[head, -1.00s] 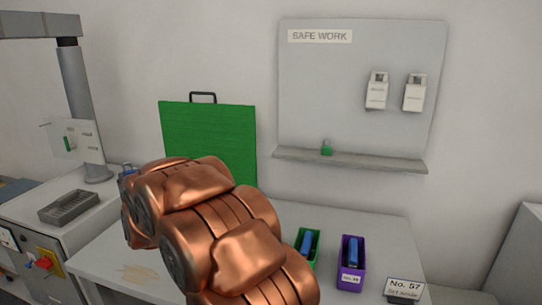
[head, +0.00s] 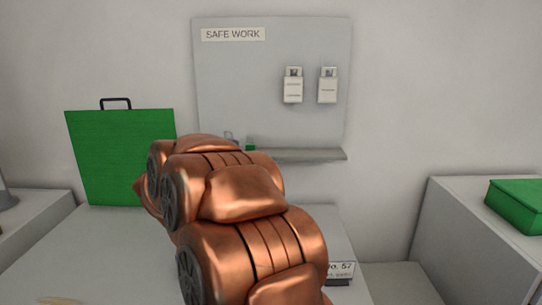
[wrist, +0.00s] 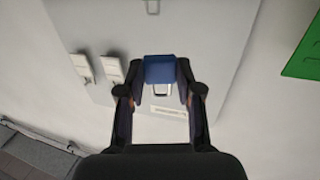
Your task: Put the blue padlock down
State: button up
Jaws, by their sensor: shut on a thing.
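The blue padlock (wrist: 159,66) is between the fingertips of my gripper (wrist: 162,75) in the wrist view, and the gripper is shut on it. Its metal shackle (wrist: 161,90) points down in that picture. In the head view a small part of the padlock (head: 229,139) shows above my copper arm, in front of the grey board and left of a green padlock (head: 250,144). My gripper is hidden behind the arm there. I cannot tell whether the blue padlock touches the shelf (head: 312,155).
The SAFE WORK board (head: 270,60) carries two white tags (head: 292,86) on its right half. A green panel with a black handle (head: 122,155) stands at the left. A green box (head: 517,203) lies on the right-hand cabinet. My arm hides the middle of the table.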

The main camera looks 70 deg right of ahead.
jog(key=s+d+m+g, duration=0.2)
jog(key=s, duration=0.4)
jog(key=p, duration=0.1)
send_over(270, 154)
notch_tip(270, 154, down, 2)
jog(key=shift+w+n, duration=0.1)
jog(key=shift+n, duration=0.2)
jog(key=shift+f, duration=1.8)
jog(key=shift+f, duration=0.25)
jog(key=o, duration=0.7)
jog(key=shift+c, duration=0.2)
jog(key=shift+r, duration=0.1)
jog(key=shift+r, duration=0.2)
jog(key=a+b, duration=0.1)
jog(key=a, duration=1.1)
jog(key=shift+f, duration=0.1)
